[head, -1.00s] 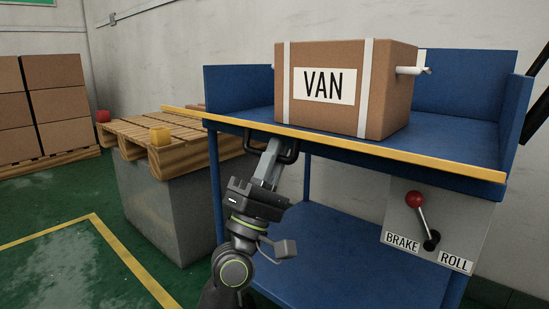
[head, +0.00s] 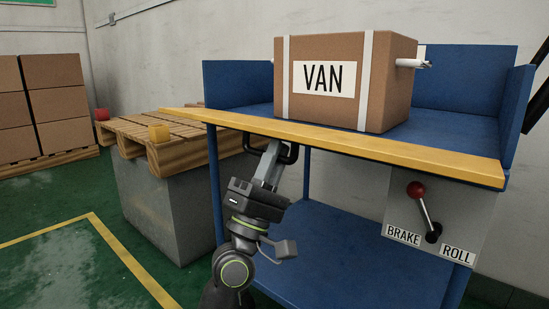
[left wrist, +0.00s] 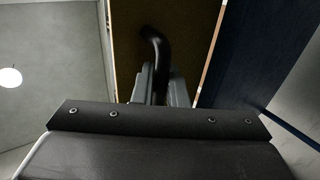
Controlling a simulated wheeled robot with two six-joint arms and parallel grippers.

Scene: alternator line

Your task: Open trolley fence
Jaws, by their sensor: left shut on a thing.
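The trolley fence (head: 330,145) is a long yellow panel along the front of the blue trolley (head: 470,95), seen nearly edge-on. A black handle (head: 287,152) sits under its left half; it also shows in the left wrist view (left wrist: 155,45), against the fence's brownish-yellow face (left wrist: 185,40). My left gripper (head: 271,155) reaches up from below and is shut on the handle. Its grey fingers (left wrist: 155,85) show around the handle's lower end in the left wrist view. My right gripper is not in view.
A box marked VAN (head: 350,85) stands on the trolley deck behind the fence. A brake lever with a red knob (head: 415,189) is at the lower right. A wooden pallet (head: 130,127) on a grey block stands left. The green floor there is open.

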